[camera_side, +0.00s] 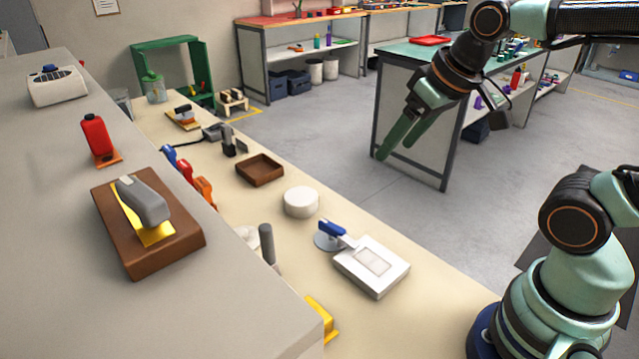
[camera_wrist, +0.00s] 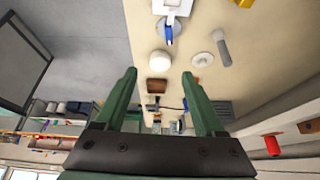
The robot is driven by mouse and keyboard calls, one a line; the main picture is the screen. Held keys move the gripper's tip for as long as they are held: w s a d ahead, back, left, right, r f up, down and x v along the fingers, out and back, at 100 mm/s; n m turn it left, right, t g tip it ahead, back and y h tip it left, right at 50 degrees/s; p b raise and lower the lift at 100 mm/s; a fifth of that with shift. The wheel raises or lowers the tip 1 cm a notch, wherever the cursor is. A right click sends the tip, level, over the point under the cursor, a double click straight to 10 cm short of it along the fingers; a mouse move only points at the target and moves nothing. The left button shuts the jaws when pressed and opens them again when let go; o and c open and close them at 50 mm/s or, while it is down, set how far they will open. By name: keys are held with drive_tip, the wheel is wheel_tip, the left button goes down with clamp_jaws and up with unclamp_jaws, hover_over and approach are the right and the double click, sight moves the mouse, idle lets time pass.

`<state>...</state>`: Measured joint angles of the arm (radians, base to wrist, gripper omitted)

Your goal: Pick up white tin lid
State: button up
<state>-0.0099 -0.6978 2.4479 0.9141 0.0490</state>
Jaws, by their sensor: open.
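A round, white, drum-like piece (camera_side: 301,201), which looks like the white tin lid, sits on the beige bench near its floor-side edge. In the wrist view the white lid (camera_wrist: 160,61) lies just beyond the space between the fingertips. My gripper (camera_side: 396,150) has two green fingers pointing down and left, above and to the right of the lid in the side view. The fingers also show spread in the wrist view (camera_wrist: 159,75), with nothing between them. The gripper is apart from the lid, and nothing hides the lid.
A brown tray (camera_side: 260,170) lies behind the lid. In front are a blue-handled tool (camera_side: 333,232) and a white box (camera_side: 371,266). A grey-handled item (camera_side: 267,244) stands to the left. A raised grey counter (camera_side: 60,220) borders the bench.

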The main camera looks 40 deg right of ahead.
drive_tip(key=w+a+r+m+g, duration=0.1)
drive_tip(key=w+a+r+m, duration=0.25)
drive_tip(key=w, duration=0.45)
drive_tip(key=m+g, duration=0.4)
drive_tip(key=m, duration=0.7)
hover_over(241, 232)
wheel_tip(241, 232, down, 16)
drive_tip(key=f, duration=0.1)
wheel_tip(241, 232, down, 5)
drive_tip(key=shift+s+a+f, duration=0.1)
drive_tip(key=shift+a+f, duration=0.05)
drive_tip(key=shift+f, duration=3.05)
clamp_jaws()
